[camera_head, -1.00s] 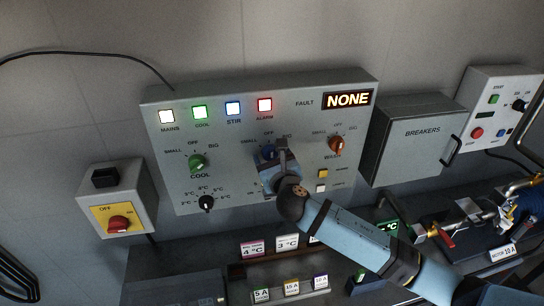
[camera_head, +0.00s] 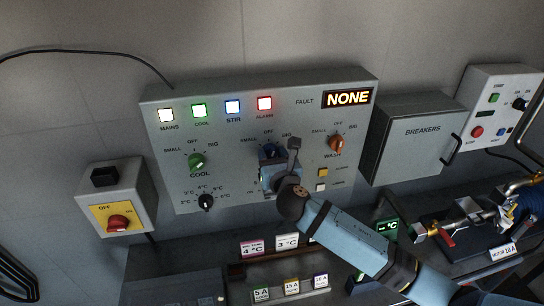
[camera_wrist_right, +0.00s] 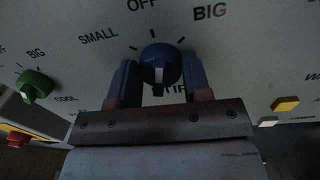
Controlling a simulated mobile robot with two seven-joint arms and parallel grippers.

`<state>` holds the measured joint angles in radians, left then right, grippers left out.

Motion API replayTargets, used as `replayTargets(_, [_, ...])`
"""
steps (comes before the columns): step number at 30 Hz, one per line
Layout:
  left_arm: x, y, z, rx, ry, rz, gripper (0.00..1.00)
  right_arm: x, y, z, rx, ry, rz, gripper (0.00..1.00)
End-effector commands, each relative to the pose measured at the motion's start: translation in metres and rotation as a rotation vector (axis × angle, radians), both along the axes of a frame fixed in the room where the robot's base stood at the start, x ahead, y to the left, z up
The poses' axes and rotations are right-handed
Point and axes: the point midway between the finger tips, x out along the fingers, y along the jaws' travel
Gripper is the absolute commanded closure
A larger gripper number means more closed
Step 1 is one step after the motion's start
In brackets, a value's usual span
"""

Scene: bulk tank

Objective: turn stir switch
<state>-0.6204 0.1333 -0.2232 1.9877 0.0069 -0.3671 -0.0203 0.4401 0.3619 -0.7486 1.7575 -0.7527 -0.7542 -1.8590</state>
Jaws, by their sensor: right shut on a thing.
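In the right wrist view the blue knob (camera_wrist_right: 160,62) sits between the two fingers, under the labels SMALL, OFF and BIG. I cannot tell surely which mark it points to. My right gripper (camera_wrist_right: 159,80) is shut on the knob, one finger on each side. In the head view the right gripper (camera_head: 275,168) partly hides the knob and its label. My left gripper is not in view.
The green COOL knob (camera_head: 196,161) is to the left and the orange WASH knob (camera_head: 336,144) to the right. The fault display (camera_head: 348,98) reads NONE. A breaker box (camera_head: 415,138) stands right of the panel, and a red-handled switch (camera_head: 118,222) at the left.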

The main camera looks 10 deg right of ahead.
Motion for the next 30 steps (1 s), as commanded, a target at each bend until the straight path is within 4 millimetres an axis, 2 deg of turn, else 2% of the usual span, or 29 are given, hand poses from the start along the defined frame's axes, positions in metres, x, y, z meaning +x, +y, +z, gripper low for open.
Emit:
replayTargets(15, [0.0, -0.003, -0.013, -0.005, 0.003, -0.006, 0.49, 0.0, -0.001, -0.002, 0.431, -0.002, 0.0, 0.79])
replayTargets(30, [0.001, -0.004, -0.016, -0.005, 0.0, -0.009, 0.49, 0.0, -0.002, -0.001, 0.598, -0.004, 0.001, 0.79])
